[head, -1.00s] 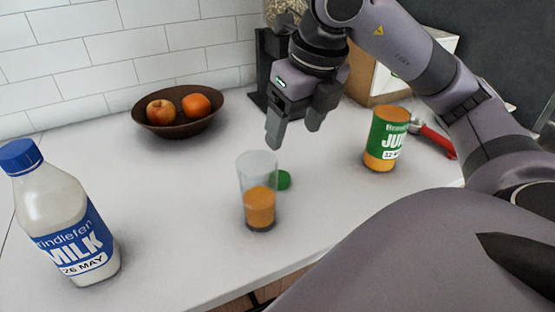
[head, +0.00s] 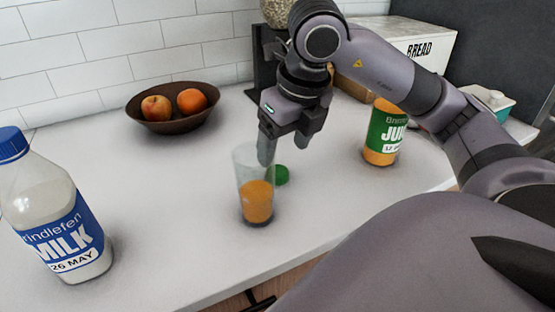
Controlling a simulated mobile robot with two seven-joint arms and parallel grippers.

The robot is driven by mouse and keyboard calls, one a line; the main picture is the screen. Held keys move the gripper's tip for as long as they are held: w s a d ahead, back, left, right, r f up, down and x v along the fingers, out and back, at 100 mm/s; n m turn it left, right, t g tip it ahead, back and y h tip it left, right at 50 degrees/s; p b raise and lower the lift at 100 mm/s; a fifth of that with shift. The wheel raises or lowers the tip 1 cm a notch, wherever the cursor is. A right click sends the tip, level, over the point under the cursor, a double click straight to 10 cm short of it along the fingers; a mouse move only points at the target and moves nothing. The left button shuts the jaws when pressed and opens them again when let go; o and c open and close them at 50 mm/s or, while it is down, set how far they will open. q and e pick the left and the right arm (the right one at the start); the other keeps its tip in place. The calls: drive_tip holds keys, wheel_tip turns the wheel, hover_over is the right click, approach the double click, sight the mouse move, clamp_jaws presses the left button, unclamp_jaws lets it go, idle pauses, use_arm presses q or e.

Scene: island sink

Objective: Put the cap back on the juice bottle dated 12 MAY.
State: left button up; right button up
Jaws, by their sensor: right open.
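The juice bottle (head: 384,136) stands upright at the right with a green label. Its date is only partly legible, beginning with 12, and my right arm hides its top. A green cap (head: 279,177) lies on the counter behind and right of a glass of orange juice (head: 257,200). My right gripper (head: 284,152) is open and empty, pointing down just above the cap. One of its fingers shows behind the glass's upper edge. My left gripper is not in view.
A milk bottle (head: 62,225) with a blue cap stands at the left front. A brown bowl (head: 172,125) with fruit is at the back left. A bread box (head: 415,42) is at the back right. The middle left counter is clear.

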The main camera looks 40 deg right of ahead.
sight(278, 171)
drive_tip(key=x, duration=0.6)
drive_tip(key=shift+s+b, duration=0.1)
drive_tip(key=shift+b, duration=0.25)
drive_tip(key=c, duration=1.1)
